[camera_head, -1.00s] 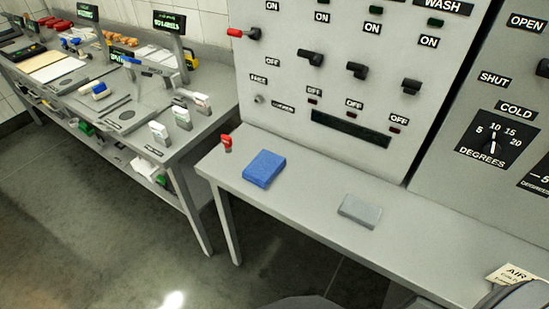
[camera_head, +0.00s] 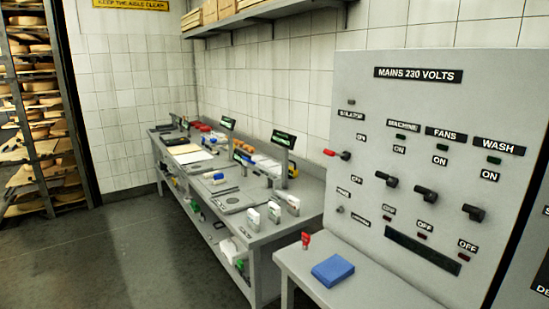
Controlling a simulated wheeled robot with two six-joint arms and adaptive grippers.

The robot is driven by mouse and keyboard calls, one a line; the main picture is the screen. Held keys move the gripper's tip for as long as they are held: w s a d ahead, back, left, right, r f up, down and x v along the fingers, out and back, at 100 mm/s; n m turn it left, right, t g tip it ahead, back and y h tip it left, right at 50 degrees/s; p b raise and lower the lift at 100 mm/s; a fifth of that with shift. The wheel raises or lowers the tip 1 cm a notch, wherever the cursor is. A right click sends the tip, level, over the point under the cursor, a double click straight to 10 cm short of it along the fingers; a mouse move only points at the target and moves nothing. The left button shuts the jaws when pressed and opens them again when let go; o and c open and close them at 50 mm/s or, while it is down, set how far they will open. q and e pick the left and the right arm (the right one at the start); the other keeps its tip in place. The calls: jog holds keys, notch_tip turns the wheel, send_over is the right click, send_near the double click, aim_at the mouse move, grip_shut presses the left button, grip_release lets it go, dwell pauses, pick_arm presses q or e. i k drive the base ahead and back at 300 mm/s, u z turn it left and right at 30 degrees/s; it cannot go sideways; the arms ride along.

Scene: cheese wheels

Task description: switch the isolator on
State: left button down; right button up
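A small dark lamp sits above the isolator label. A small red item (camera_head: 306,240), perhaps a padlock or tag, stands on the bench below the panel. Neither of my grippers is in view.
Black handles for machine (camera_head: 387,179), fans (camera_head: 426,194) and wash (camera_head: 473,212) are to the right. A blue block or folded cloth (camera_head: 333,270) lies on the bench. A long worktable (camera_head: 270,236) with devices stands left. Cheese racks (camera_head: 68,150) are far left; the floor between is clear.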

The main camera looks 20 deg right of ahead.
aim_at(335, 154)
jog(key=u, duration=0.5)
jog(key=i, duration=0.65)
jog(key=z, duration=0.5)
jog(key=i, duration=0.9)
jog(key=z, duration=0.85)
